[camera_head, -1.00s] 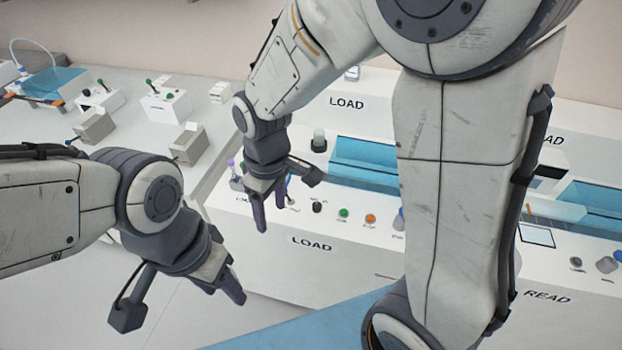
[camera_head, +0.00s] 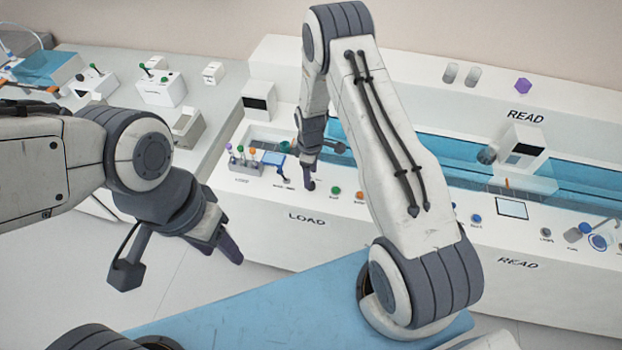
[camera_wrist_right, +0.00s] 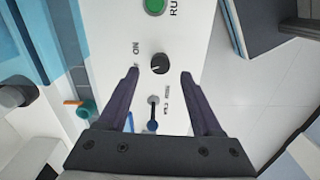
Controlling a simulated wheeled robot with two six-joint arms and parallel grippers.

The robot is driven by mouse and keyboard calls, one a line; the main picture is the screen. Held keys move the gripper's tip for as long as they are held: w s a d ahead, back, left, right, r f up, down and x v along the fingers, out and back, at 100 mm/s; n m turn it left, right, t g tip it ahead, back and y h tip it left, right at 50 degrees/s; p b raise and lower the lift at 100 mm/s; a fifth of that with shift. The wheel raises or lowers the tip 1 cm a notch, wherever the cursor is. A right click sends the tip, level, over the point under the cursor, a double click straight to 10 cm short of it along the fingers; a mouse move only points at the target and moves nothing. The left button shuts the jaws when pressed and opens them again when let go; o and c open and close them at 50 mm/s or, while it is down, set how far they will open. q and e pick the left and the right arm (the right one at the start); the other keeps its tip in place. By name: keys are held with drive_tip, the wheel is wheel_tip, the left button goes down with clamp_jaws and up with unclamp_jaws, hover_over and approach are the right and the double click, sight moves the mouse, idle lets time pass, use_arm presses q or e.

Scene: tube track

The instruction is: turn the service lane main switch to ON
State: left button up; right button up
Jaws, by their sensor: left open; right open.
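A black round knob (camera_wrist_right: 160,63) sits on the white console panel, with "ON" printed at its left in the right wrist view. My right gripper (camera_wrist_right: 160,73) is open, with one finger on each side of the knob; I cannot tell whether they touch it. In the head view my right gripper (camera_head: 309,186) points down at the console above the "LOAD" lettering and hides the knob. My left gripper (camera_head: 231,250) is open and empty, in front of the console at the left. No service lane label is readable.
A green button (camera_wrist_right: 154,6) and a blue-tipped lever (camera_wrist_right: 152,124) flank the knob. Coloured levers (camera_head: 241,155) stand left of my right gripper. A white reader head (camera_head: 520,148) stands over the blue channel. A side table (camera_head: 215,100) holds small boxes.

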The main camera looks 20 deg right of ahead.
sight(312, 184)
drive_tip(key=shift+f+p, duration=0.35)
drive_tip(key=shift+f, duration=1.75)
drive_tip(key=shift+c, duration=0.3)
clamp_jaws()
drive_tip(key=shift+d, duration=0.15)
drive_tip(key=shift+f+m+b, duration=0.15)
drive_tip(key=shift+m+b, duration=1.1)
drive_tip(key=shift+m, duration=0.55)
drive_tip(key=m+b, duration=0.1)
drive_tip(key=m, duration=0.2)
drive_tip(key=shift+m+b, duration=0.65)
drive_tip(key=shift+m, duration=0.55)
drive_tip(key=shift+s, duration=0.1)
